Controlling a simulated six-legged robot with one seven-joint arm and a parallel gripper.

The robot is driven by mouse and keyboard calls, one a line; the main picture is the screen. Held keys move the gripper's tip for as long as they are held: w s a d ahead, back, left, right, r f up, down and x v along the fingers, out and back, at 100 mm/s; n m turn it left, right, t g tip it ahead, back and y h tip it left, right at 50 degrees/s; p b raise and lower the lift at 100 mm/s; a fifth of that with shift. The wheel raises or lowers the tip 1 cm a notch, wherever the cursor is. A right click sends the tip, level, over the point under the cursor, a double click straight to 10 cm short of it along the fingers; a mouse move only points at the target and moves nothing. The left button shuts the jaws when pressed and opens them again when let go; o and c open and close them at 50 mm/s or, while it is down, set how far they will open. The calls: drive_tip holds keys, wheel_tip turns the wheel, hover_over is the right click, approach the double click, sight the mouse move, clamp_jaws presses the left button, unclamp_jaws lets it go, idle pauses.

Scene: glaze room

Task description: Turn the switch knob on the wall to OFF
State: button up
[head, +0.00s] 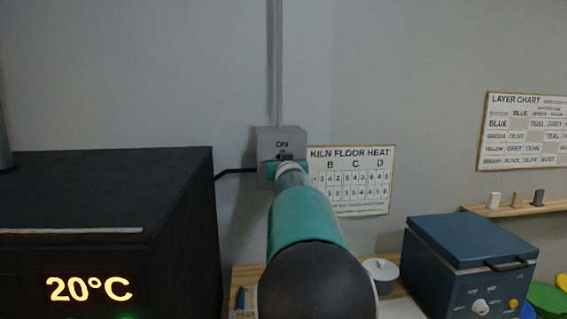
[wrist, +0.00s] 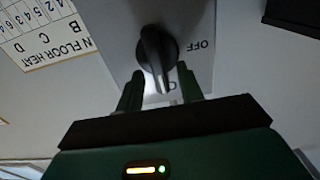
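The grey switch box (head: 265,146) is on the wall, with a conduit running up from it and "ON" printed near its top. The wrist view shows its plate (wrist: 118,48), the black knob (wrist: 152,46) and "OFF" to the right of the knob. The knob's long grip points down in that view, to a lettering mostly hidden by my gripper. My gripper (wrist: 160,69) is open, one finger on each side of the grip's lower end; I cannot tell whether they touch it. In the head view my gripper (head: 283,167) covers the knob.
A dark kiln (head: 180,215) reading 20°C stands at the left. A "KILN FLOOR HEAT" chart (head: 365,208) hangs right of the switch box. A small shelf (head: 530,207) is at the right.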

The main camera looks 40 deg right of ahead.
drive_tip(key=shift+w+d, duration=0.4)
drive_tip(key=shift+w, duration=0.1)
clamp_jaws()
